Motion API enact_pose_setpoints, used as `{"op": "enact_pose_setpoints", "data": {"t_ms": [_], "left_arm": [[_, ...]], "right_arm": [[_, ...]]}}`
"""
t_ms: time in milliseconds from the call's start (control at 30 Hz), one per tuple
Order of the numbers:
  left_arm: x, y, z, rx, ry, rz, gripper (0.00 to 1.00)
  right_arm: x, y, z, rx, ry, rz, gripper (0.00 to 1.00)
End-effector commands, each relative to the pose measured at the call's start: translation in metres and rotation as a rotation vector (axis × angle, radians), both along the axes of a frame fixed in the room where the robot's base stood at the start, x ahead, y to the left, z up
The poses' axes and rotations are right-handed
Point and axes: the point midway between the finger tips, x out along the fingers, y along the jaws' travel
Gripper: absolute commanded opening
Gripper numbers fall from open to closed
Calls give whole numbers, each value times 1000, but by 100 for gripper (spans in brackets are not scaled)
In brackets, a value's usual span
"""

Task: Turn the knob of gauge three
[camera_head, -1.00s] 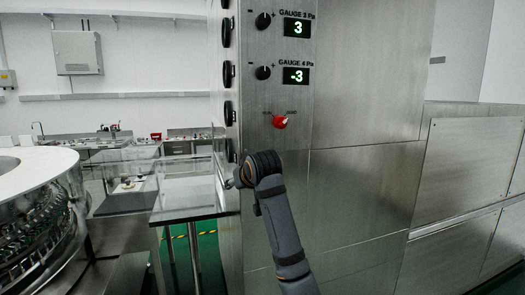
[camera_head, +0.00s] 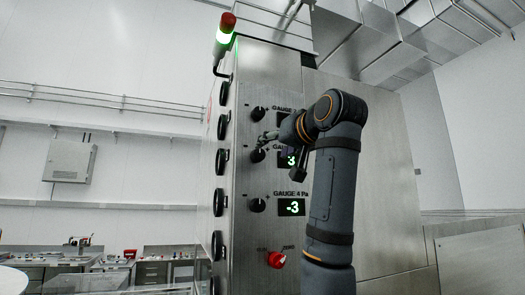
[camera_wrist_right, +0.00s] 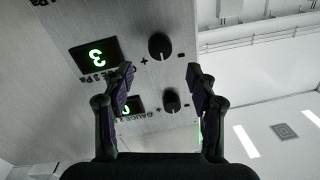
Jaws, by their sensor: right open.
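The black knob of gauge three (camera_head: 257,155) is on the steel panel, left of a green display reading 3 (camera_head: 291,159). In the right wrist view, which is upside down, this knob (camera_wrist_right: 160,46) shows beyond the fingertips, laterally between them. My right gripper (camera_head: 267,137) is close to the knob in the head view, its arm partly covering the gauge labels. In the wrist view its two fingers (camera_wrist_right: 160,76) are spread open with nothing between them. Contact with the knob is not visible. My left gripper is not in view.
Another black knob (camera_head: 258,114) sits above and the gauge four knob (camera_head: 257,205) below, beside a display reading -3 (camera_head: 292,207). A red switch (camera_head: 276,259) is lower. Black handles line the panel's left edge. A signal lamp (camera_head: 225,30) glows green on top.

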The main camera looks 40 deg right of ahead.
Motion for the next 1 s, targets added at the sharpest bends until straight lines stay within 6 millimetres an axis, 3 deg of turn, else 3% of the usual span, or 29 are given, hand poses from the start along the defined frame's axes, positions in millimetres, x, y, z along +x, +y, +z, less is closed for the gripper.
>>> {"op": "enact_pose_setpoints", "data": {"t_ms": [33,300,700,1000], "left_arm": [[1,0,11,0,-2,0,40],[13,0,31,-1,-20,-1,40],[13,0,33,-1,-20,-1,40],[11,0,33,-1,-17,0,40]], "right_arm": [[12,-2,5,1,4,-1,58],[59,-10,4,0,2,1,58],[70,-12,0,0,-1,1,58],[70,-12,1,0,-1,1,17]]}}
